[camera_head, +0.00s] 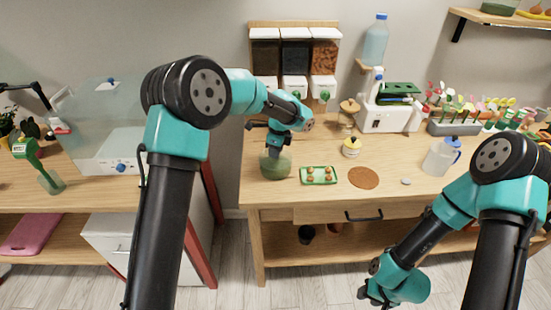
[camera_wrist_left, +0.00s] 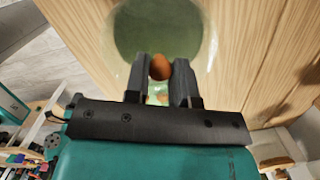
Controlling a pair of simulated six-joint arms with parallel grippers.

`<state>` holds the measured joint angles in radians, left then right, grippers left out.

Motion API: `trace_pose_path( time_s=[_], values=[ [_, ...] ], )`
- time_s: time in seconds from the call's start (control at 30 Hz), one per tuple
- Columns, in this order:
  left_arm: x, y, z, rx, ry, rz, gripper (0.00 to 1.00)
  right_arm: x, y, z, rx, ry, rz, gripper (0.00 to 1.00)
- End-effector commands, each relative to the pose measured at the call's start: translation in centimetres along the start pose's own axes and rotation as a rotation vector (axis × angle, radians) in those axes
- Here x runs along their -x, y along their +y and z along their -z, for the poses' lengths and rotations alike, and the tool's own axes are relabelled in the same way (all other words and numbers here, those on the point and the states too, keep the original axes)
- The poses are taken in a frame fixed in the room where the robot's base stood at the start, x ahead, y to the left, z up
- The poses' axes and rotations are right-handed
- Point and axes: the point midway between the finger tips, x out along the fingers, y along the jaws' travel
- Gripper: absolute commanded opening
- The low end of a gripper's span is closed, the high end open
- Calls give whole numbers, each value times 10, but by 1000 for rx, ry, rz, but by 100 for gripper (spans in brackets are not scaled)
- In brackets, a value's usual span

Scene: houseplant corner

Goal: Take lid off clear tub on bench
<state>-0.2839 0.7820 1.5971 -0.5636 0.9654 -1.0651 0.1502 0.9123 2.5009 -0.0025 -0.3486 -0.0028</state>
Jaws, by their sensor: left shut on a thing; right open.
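The clear tub (camera_head: 275,166), with green contents, stands at the left end of the wooden bench (camera_head: 330,192). My left gripper (camera_head: 275,146) points down at the tub's top. In the left wrist view, its fingers (camera_wrist_left: 165,80) are shut on the round brown knob (camera_wrist_left: 160,67) of the clear lid. The lid's glassy edge is hard to tell from the tub (camera_wrist_left: 160,25) below, and I cannot tell whether there is a gap between them. My right gripper (camera_head: 372,292) is open and empty, low in front of the bench.
A green tray (camera_head: 319,181) with small brown pieces lies right of the tub, then a round brown mat (camera_head: 363,178). A yellow-banded jar (camera_head: 351,147) stands behind them. A clear jug (camera_head: 438,158) stands further right. Dispensers (camera_head: 295,60) hang on the wall behind.

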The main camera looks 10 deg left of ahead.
Motion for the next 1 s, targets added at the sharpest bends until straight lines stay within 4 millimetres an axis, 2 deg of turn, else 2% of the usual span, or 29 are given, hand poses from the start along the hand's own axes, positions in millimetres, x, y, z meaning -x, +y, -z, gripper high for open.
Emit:
trace_pose_path(
  time_s=[0.37, 0.77, 1.0],
  values=[
    [3, 0, 0, 0, 0, 1, 1, 0, 0, 0, 0, 0, 0, 43],
    [38, 0, -4, 1, 0, 2, 1, 0, 0, 0, 0, 0, 0, 43],
    [40, 28, 6, -2, 0, 0, 1, 0, 0, 0, 0, 0, 0, 43]
  ],
)
